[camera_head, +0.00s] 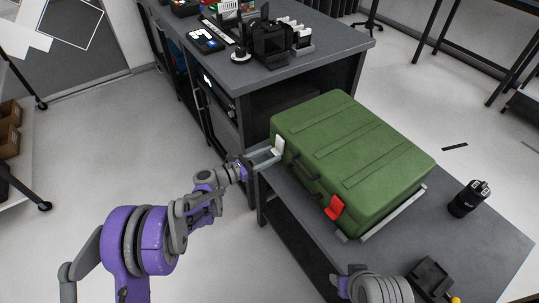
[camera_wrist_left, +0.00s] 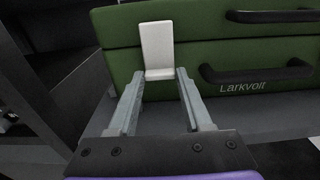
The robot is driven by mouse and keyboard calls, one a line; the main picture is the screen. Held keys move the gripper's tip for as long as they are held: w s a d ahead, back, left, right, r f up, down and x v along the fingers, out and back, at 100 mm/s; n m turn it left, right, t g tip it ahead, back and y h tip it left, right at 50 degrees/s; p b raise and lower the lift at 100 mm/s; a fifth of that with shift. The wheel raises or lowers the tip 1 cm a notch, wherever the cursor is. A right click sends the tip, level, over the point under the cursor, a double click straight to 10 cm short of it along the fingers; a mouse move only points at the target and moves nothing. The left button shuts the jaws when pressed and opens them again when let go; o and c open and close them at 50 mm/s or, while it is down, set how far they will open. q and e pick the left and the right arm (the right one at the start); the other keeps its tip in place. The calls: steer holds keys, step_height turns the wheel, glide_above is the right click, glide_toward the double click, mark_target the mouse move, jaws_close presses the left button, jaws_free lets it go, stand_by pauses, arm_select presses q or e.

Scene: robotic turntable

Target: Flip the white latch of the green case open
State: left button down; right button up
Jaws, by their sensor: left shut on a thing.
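The green case (camera_head: 350,160) lies on the dark table, with a white latch (camera_head: 278,143) at the left end of its front side and a red latch (camera_head: 335,207) at the right end. In the left wrist view the white latch (camera_wrist_left: 157,48) is an upright plate with a small foot at its bottom, against the green case (camera_wrist_left: 118,60). My left gripper (camera_head: 266,157) reaches the case from the left. In the wrist view its fingertips (camera_wrist_left: 160,76) are on both sides of the latch's lower end, shut on it.
The case has black handles (camera_wrist_left: 258,72) beside the latch. A black bottle-like object (camera_head: 469,198) and a dark device (camera_head: 433,278) stand on the table (camera_head: 490,240) to the right. A grey workbench (camera_head: 320,62) with tools stands behind. Part of my right arm shows at the bottom.

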arm_select(q)
steer(key=shift+s+a+r+g+y+p, duration=0.2)
steer(key=shift+a+r+g+y+p, duration=0.1)
steer(key=shift+r+g+y+p, duration=0.25)
steer(key=shift+s+a+r+g+y+p, duration=0.25)
steer(key=shift+r+g+y+p, duration=0.1)
steer(key=shift+y+p, duration=0.25)
step_height(320, 180, up, 6)
steer(key=g+y+p, duration=0.6)
steer(key=y+p, duration=0.1)
steer(key=y, duration=0.2)
steer(key=shift+s+a+y, duration=0.15)
steer(key=shift+a+y, duration=0.2)
steer(key=shift+r, duration=0.15)
steer(key=shift+c, duration=1.6)
jaws_free()
